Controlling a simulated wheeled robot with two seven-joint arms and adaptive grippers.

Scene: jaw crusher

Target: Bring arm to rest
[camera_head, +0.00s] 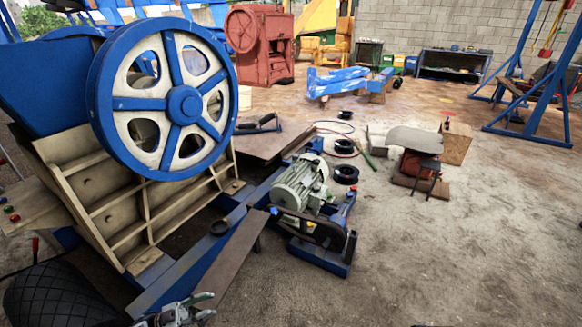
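The jaw crusher fills the left side, with a large blue and cream flywheel (184,104) over a cream ribbed body (150,205). My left gripper (207,305) is at the bottom edge, low in front of the crusher's blue base frame (190,265). Its two pale fingers look apart, with nothing seen between them. Much of the gripper is cut off by the picture's edge. My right gripper does not show.
A grey-green motor (300,184) stands on the crusher's base, right of the gripper. Coloured buttons (11,213) sit at the far left. The sandy floor at right front is clear.

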